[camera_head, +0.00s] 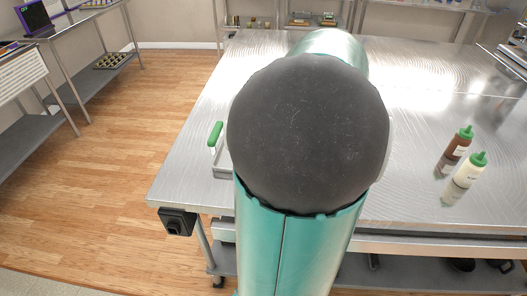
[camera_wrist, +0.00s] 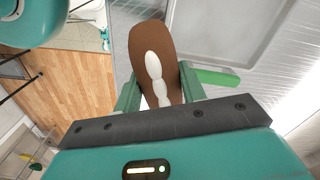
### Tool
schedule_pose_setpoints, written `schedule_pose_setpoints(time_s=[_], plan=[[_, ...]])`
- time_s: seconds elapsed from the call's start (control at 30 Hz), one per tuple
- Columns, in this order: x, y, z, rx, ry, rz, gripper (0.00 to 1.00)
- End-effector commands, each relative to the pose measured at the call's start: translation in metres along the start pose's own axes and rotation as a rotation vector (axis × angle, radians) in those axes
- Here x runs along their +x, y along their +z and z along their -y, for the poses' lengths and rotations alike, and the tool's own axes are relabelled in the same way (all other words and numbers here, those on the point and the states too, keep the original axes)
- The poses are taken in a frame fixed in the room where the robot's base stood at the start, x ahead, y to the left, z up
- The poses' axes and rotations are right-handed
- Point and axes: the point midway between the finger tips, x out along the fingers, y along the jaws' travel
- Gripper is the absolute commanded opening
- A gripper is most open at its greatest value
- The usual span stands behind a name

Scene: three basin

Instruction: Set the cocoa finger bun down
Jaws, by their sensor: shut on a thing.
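The cocoa finger bun (camera_wrist: 146,42) is long and brown with white cream blobs along its top. It shows in the wrist view, held between the two green fingers of my gripper (camera_wrist: 157,88). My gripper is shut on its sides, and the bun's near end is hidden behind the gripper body. In the head view my own arm hides the bun and the gripper.
The steel table (camera_head: 420,110) fills the middle, with clear room to the right of my arm. A brown sauce bottle (camera_head: 455,147) and a cream one (camera_head: 466,176) stand at the right. Wooden floor (camera_head: 110,170) lies open past the table's left edge.

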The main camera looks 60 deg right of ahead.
Motion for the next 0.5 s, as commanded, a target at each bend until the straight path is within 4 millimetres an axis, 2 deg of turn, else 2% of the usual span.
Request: schedule_pose_setpoints(time_s=[0.17, 0.5], plan=[[0.006, -0.002, 0.009, -0.001, 0.003, -0.002, 0.18], [0.036, 0.006, 0.076, 0.0, 0.005, -0.003, 0.18]])
